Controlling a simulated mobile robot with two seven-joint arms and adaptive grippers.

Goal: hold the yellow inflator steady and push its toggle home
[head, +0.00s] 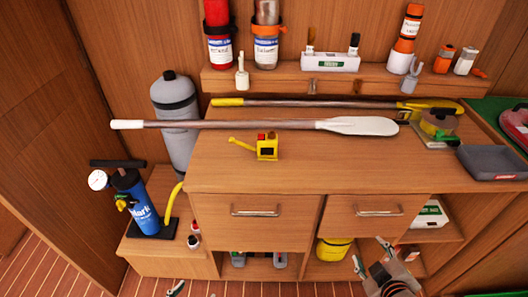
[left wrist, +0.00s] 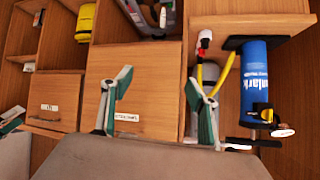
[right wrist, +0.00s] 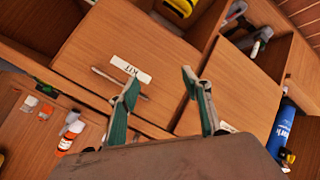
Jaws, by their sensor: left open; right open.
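The small yellow inflator (head: 267,150) stands on the wooden counter (head: 330,165) near its front left part. Its yellow spout points left, and a small red part shows on its top; I cannot make out the toggle's position. My right gripper (head: 372,255) is open and empty in front of the drawers, below the counter top; its fingers show apart in the right wrist view (right wrist: 161,88). My left gripper shows only as a fingertip (head: 175,289) at the head view's bottom edge; in the left wrist view (left wrist: 157,84) it is open and empty. Neither gripper touches the inflator.
A white-bladed paddle (head: 250,124) lies just behind the inflator. A blue pump (head: 139,203) and grey cylinder (head: 176,115) stand left. A grey tray (head: 492,162) sits on the right. Bare counter lies right of the inflator.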

